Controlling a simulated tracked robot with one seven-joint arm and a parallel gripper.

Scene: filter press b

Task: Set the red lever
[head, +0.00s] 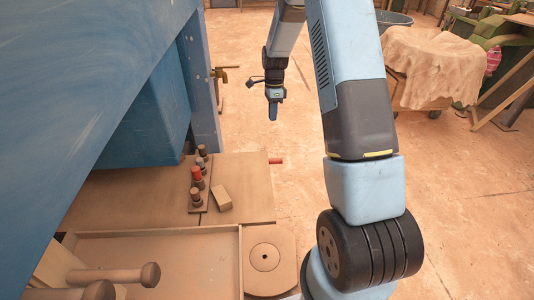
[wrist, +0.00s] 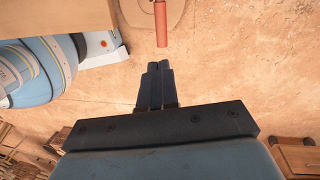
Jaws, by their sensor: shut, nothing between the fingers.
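The red lever (head: 276,160) is a short red rod that sticks out past the right edge of the brown bench in the head view. It also shows in the wrist view as a red handle (wrist: 161,24) at the top middle. My gripper (head: 273,114) hangs over the open floor, beyond the lever in the head view, fingers down. In the wrist view my gripper (wrist: 158,68) is shut and empty. Its fingertips appear just below the lever's end, with a small gap; the depth between them is hard to tell.
The brown bench (head: 240,180) carries several upright knobs, one red-topped (head: 196,174), and a small block (head: 221,198). A blue machine frame (head: 80,90) fills the left. A cloth-covered crate (head: 432,70) stands at upper right. Floor around my gripper is clear.

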